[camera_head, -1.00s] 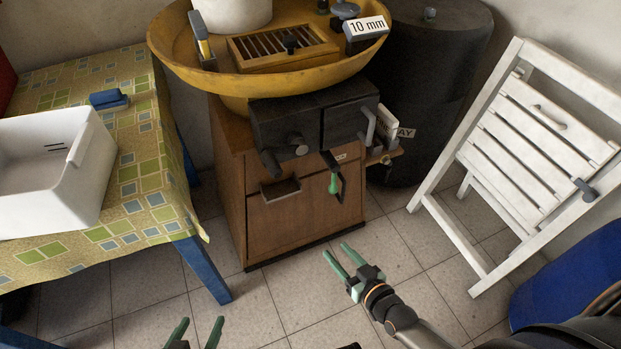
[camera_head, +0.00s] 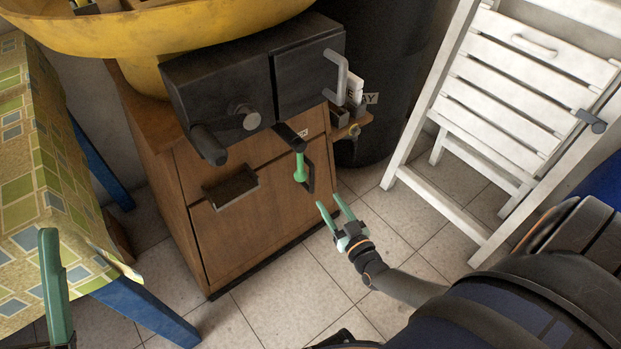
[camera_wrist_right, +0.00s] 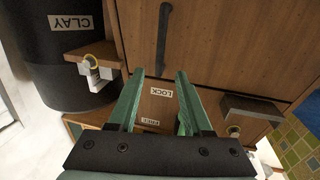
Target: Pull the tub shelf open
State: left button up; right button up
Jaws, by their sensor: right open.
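The wooden cabinet (camera_head: 250,225) stands under the yellow basin. I cannot tell which of its fronts is the tub shelf. A green-gripped lever (camera_head: 300,168) hangs beside the handle. My right gripper (camera_head: 328,201) is open and empty, just in front and to the lower right of the handle. In the wrist view the handle (camera_wrist_right: 163,40) is beyond the fingertips, apart from them. One finger of my left gripper (camera_head: 52,285) shows at the left edge.
A black box with a grey handle (camera_head: 340,75) juts out above the cabinet front. A small side ledge (camera_head: 350,129) holds small items near the dark barrel (camera_head: 400,70). A white slatted chair (camera_head: 520,110) stands right, a cloth-covered table (camera_head: 40,200) left. Floor between is clear.

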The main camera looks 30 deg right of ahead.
aim_at(313, 178)
jog(key=w+b, duration=0.1)
jog(key=w, duration=0.2)
jog(key=w+b, duration=0.1)
jog(key=w, duration=0.3)
jog(key=w+d+b, duration=0.1)
jog(key=w+b, duration=0.1)
jog(key=w, duration=0.1)
jog(key=shift+w+d+f, duration=0.1)
jog(key=shift+w, duration=0.55)
grip_shut()
dwell(0.6)
